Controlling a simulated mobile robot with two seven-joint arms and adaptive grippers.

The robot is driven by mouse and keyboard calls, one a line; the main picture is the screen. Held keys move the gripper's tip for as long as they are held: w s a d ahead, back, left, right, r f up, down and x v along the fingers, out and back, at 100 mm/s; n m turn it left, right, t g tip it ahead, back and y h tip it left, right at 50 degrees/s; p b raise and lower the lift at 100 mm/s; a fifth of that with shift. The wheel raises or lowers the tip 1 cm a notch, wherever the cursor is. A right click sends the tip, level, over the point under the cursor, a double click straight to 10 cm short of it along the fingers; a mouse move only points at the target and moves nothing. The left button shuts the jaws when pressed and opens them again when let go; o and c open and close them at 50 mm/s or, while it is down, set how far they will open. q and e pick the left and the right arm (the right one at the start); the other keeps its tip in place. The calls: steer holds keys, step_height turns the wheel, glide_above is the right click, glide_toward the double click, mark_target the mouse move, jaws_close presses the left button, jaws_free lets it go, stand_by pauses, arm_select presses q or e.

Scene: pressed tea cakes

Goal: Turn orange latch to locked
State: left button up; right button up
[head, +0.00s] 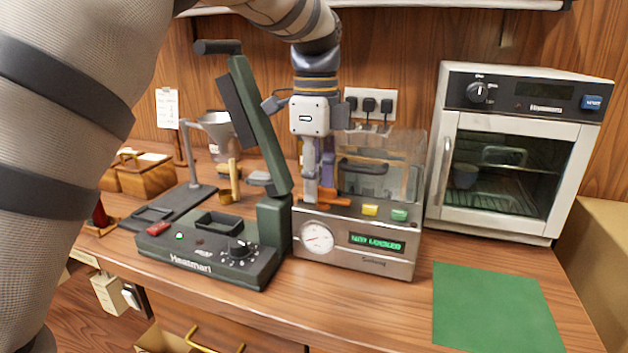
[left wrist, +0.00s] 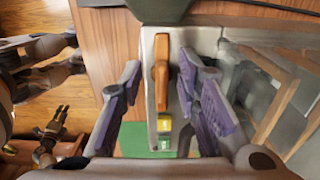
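The orange latch (head: 322,199) sits on top of the steel machine (head: 355,262), at the left of its front part. The machine's green display (head: 376,243) seems to read "NOT LOCKED". My left gripper (head: 319,190) points down over the latch. In the left wrist view the left gripper (left wrist: 158,78) is open, with its purple-padded fingers on either side of the orange latch (left wrist: 161,75). The latch lies lengthwise between them, with gaps visible on both sides. A small dark gripper (left wrist: 54,126), apparently my right one, shows far left there; its opening is unclear.
Yellow (head: 370,210) and green (head: 399,214) buttons sit right of the latch. A clear chamber (head: 385,160) stands behind. The green heat press (head: 215,255) with its raised arm is close on the left. An oven (head: 515,150) stands right; a green mat (head: 495,308) lies empty.

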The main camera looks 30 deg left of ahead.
arm_select(q)
steer(key=shift+w+f, duration=0.1)
steer(key=shift+f, duration=0.15)
jaws_close()
steer(key=n, duration=0.4)
steer(key=shift+s+d+n, duration=0.1)
steer(key=shift+s+n, duration=0.15)
steer(key=shift+n, duration=0.05)
steer(key=n, duration=0.4)
steer(key=shift+s+d+n, duration=0.15)
steer(key=shift+d+n, duration=0.05)
steer(key=shift+n, duration=0.1)
steer(key=n, duration=0.4)
steer(key=shift+s+d, duration=0.1)
steer(key=shift+d, duration=0.15)
steer(key=shift+d+n, duration=0.2)
steer(key=shift+n, duration=2)
